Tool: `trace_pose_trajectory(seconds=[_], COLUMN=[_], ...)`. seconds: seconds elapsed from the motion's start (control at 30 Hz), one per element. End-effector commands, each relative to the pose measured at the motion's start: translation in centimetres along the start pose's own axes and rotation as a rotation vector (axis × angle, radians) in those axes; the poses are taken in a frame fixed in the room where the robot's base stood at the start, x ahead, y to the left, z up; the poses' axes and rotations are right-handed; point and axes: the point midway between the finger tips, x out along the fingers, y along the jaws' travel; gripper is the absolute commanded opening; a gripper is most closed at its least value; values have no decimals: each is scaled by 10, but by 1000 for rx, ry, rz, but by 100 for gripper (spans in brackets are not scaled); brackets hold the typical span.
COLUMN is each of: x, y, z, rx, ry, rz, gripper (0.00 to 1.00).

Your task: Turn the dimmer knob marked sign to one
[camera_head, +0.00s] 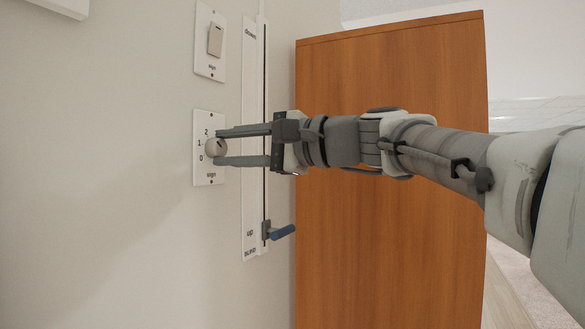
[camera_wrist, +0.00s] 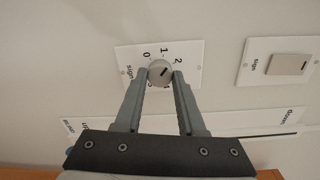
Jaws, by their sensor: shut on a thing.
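The dimmer knob (camera_head: 215,148) is a round pale knob on a white wall plate (camera_head: 208,177) labelled "sign", with 0, 1 and 2 along its left side. In the wrist view the knob (camera_wrist: 158,72) has a short dark mark slanting to the upper right, roughly between the 1 and the 2; its exact setting is hard to tell. My gripper (camera_head: 216,147) is shut on the knob, one fingertip on each side; the fingers also show around it in the wrist view (camera_wrist: 160,77). The fingers cover part of the knob's sides.
A rocker switch (camera_head: 215,40), also labelled "sign", is above the dimmer. A vertical blind control strip (camera_head: 250,185) with a blue handle (camera_head: 283,232) runs beside it, behind my fingers. A tall wooden cabinet (camera_head: 390,250) stands behind my arm. The wall on the left is bare.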

Motion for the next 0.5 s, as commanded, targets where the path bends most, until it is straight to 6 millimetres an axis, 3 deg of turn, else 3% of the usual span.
trace_pose_trajectory(seconds=[0.5], x=[0], y=[2], z=[0], rx=[-340], ry=[9], rz=[2], gripper=[0])
